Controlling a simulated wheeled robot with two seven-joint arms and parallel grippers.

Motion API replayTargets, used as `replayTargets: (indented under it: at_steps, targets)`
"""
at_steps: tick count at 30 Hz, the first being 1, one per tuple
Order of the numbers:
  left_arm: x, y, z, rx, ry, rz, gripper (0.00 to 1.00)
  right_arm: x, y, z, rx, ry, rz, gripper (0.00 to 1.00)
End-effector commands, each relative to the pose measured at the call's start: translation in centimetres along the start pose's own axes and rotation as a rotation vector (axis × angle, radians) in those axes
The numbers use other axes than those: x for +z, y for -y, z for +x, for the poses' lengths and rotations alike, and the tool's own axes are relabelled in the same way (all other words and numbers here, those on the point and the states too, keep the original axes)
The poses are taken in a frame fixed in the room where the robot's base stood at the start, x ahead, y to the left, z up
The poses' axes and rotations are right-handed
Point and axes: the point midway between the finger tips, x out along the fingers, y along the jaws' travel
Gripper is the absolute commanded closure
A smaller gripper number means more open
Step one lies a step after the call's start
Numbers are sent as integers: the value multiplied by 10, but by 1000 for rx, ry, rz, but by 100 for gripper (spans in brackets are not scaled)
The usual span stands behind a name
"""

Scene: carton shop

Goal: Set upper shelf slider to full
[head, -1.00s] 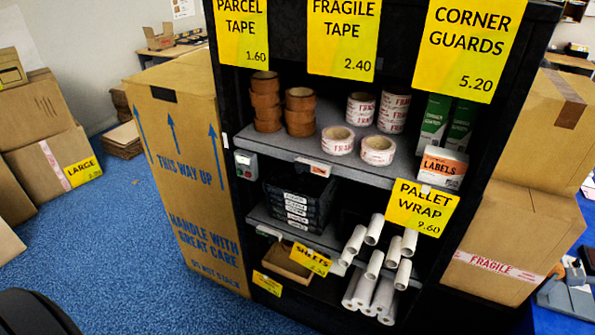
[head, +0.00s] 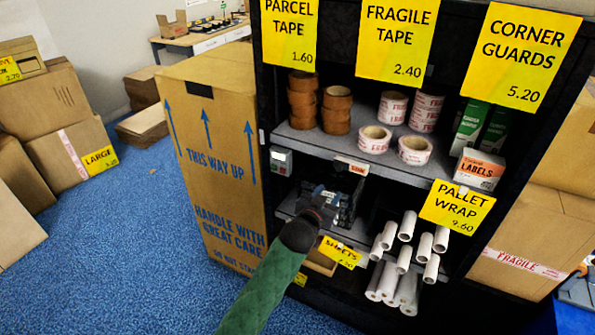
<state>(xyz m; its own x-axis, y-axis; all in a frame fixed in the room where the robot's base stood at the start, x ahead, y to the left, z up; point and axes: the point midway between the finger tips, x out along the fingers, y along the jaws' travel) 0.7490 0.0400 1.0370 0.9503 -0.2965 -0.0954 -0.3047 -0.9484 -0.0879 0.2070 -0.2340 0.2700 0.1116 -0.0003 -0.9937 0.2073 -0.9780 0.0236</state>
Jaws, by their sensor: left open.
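A small pale unit with a red mark (head: 351,165) sits on the front edge of the upper shelf (head: 310,142). It looks like the slider, but its setting is too small to read. My left gripper (head: 334,197) is in front of the rack, below and a little left of this unit. It is open, and I see nothing held in it. Its fingers are hard to make out against the dark trays behind, and a gap seems to remain between them and the slider unit. My right gripper is not in view.
A grey box with a green button (head: 281,160) is on the rack's left post. Tape rolls (head: 375,139) stand on the upper shelf. White wrap rolls (head: 404,258) lie below right. A tall carton (head: 212,165) stands close on the left.

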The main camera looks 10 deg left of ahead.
Motion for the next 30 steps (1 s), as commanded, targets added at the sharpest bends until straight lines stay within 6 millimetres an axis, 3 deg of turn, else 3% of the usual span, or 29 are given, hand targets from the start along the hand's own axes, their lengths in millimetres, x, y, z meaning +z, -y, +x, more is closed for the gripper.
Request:
replayTargets:
  at_steps: [1,3,6,10,24,30]
  targets:
    - [-17,-1,-5,1,-40,-14,59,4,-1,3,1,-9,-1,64]
    - [-29,-1,-8,3,-81,-41,59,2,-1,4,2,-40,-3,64]
    - [-31,-1,-7,7,-101,-77,59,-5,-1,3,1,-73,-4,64]
    - [-34,-1,-1,8,-102,-93,59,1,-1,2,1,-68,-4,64]
    - [-39,-1,56,7,-99,-91,59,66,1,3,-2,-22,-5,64]
    - [-38,-1,68,7,-99,-92,59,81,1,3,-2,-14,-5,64]
